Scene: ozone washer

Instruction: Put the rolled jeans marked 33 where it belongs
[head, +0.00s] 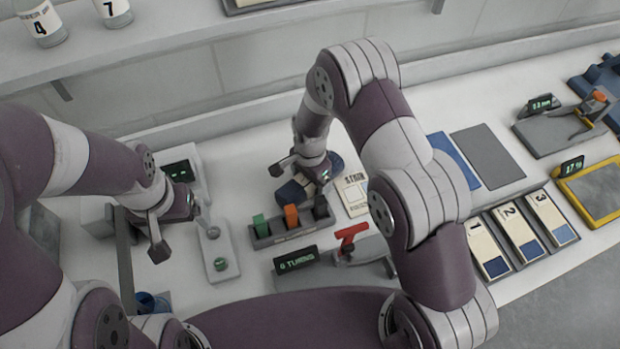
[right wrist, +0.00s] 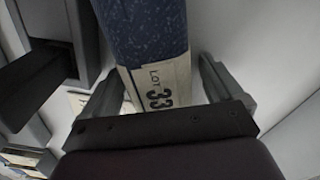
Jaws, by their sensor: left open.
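The rolled jeans are a dark blue roll (right wrist: 145,30) with a cream label (right wrist: 165,88) reading LOT 33 in the right wrist view. In the head view parts of the blue roll (head: 292,191) show below my right gripper (head: 300,187). Its fingers stand on either side of the roll; whether they press on it I cannot tell. My left gripper (head: 181,230) is open and empty, near a small pale panel with round knobs (head: 220,264). Three trays marked 1 (head: 486,251), 2 (head: 517,233) and 3 (head: 551,219) stand at the right.
A STAIN card (head: 352,193), blue mat (head: 454,160) and grey mat (head: 487,156) lie behind my right arm.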

